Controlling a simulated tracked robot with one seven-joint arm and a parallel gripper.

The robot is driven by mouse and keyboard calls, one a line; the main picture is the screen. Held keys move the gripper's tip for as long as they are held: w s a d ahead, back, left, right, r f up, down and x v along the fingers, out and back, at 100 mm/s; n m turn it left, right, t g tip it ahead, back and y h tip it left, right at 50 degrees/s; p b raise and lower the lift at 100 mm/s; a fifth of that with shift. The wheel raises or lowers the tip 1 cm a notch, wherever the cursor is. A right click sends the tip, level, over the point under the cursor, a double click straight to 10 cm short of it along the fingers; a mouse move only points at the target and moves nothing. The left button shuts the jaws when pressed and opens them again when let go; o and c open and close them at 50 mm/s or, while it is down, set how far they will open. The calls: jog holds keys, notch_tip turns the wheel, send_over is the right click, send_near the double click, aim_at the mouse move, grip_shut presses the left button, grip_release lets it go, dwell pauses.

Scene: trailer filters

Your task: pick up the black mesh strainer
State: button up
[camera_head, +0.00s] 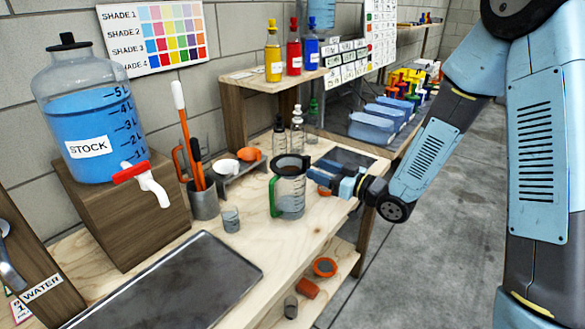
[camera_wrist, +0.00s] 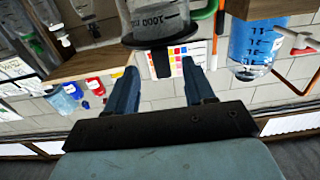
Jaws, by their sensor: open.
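The black mesh strainer (camera_head: 291,163) sits in the mouth of a clear measuring jug (camera_head: 291,195) with a green handle, on the wooden bench. In the wrist view, which is upside down, its black rim (camera_wrist: 160,42) and a short black handle (camera_wrist: 162,66) show. My gripper (camera_head: 320,174) is just right of the jug, near rim height. In the wrist view my gripper (camera_wrist: 160,68) is open, and the handle appears between the fingertips. I cannot tell whether either finger touches it. The strainer's mesh is mostly hidden inside the jug.
A small glass (camera_head: 231,219), a grey holder (camera_head: 203,200) with tools and a metal tray (camera_head: 170,285) are left of the jug. Bottles (camera_head: 297,130) stand behind it. Orange cups (camera_head: 325,267) are on the lower shelf. The floor at right is clear.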

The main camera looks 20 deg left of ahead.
aim_at(299, 162)
jog(key=shift+x, duration=3.85)
grip_shut()
